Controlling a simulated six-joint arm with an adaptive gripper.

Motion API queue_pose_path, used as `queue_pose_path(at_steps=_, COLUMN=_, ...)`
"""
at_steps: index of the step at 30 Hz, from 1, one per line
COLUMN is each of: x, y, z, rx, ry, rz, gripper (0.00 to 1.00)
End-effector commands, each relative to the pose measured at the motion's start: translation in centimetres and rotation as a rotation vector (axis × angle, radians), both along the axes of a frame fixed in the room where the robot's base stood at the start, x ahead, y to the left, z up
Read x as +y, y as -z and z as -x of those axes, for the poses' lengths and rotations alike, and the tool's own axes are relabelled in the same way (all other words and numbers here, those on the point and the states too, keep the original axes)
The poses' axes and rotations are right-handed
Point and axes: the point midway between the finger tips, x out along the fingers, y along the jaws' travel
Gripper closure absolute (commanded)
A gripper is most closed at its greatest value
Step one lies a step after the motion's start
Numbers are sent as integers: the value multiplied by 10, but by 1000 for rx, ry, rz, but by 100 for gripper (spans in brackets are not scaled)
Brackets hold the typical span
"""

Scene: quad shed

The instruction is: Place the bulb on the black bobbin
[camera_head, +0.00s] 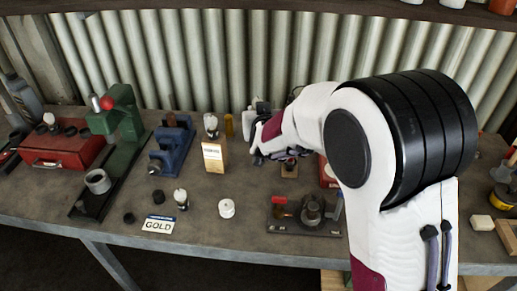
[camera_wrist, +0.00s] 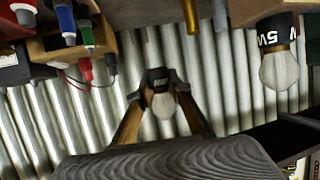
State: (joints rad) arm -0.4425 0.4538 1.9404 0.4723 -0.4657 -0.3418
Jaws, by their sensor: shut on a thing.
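In the wrist view my gripper (camera_wrist: 160,90) is shut on a bulb (camera_wrist: 162,104) with a dark lettered base and pale glass. The picture is turned over, so the glass shows below the base. In the camera_head view my gripper (camera_head: 257,152) is right of the tan box, partly covered by my arm; I cannot make out the held bulb clearly there. A small black cylinder (camera_head: 128,218), perhaps the black bobbin, stands left of the GOLD card, apart from my gripper.
Another bulb (camera_head: 211,122) stands on the tan box (camera_head: 214,155); it also shows in the wrist view (camera_wrist: 279,65). A dark-based bulb (camera_head: 181,198) and a white item (camera_head: 226,208) stand near the GOLD card (camera_head: 159,224). A blue vise (camera_head: 172,145) and green press (camera_head: 120,120) stand left.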

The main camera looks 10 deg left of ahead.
Motion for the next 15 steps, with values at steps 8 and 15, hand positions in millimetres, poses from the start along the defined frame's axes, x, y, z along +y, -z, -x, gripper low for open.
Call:
queue_pose_path(at_steps=8, x=-3, y=8, z=3, rx=0, ry=-10, rz=0, gripper=100)
queue_pose_path(at_steps=15, x=-2, y=8, z=3, rx=0, ry=-16, rz=0, gripper=100)
